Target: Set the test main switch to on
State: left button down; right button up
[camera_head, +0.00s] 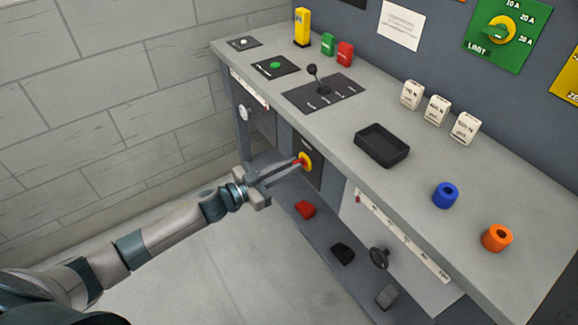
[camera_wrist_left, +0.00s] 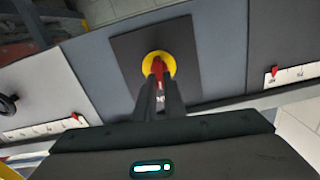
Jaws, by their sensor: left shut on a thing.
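The main switch is a red handle on a round yellow base (camera_head: 306,160), mounted on a dark plate (camera_head: 307,176) on the front panel under the worktop. It also shows in the left wrist view, where the red handle (camera_wrist_left: 157,68) stands in front of the yellow disc (camera_wrist_left: 169,60). My left gripper (camera_head: 297,163) reaches it from the left and is shut on the red handle. The fingers (camera_wrist_left: 158,98) hide part of the handle. Any position marks on the plate are too small to read. My right gripper is not in view.
The grey worktop (camera_head: 330,125) overhangs the panel and carries a lever plate (camera_head: 323,93), a black tray (camera_head: 382,145), and blue (camera_head: 445,195) and orange (camera_head: 497,238) rings. The floor at left is clear.

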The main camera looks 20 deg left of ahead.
pick_arm(q)
jog(key=m, duration=0.4)
jog(key=m+p, duration=0.1)
jog(key=shift+s+d+f+m, duration=0.1)
jog(key=shift+s+d+m, duration=0.15)
jog(key=shift+m, duration=0.15)
jog(key=m, duration=0.2)
jog(key=shift+f+m, duration=0.1)
jog(key=shift+m, duration=0.3)
jog(key=shift+d+f+m, duration=0.1)
jog(key=shift+m, duration=0.8)
jog(key=shift+f+m+b, duration=0.1)
jog(key=shift+m+b, duration=0.2)
jog(key=shift+m, duration=0.6)
jog(key=shift+f+m, duration=0.1)
jog(key=shift+m, duration=0.7)
jog(key=shift+s+d+m+b, duration=0.1)
jog(key=shift+m+b, duration=0.25)
jog(key=shift+m, duration=0.45)
jog(key=shift+f+m, duration=0.1)
jog(key=shift+m, duration=0.5)
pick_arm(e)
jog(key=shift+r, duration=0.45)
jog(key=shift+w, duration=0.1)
pick_arm(q)
jog(key=c, duration=1.8)
grip_release()
jog(key=shift+c, duration=0.2)
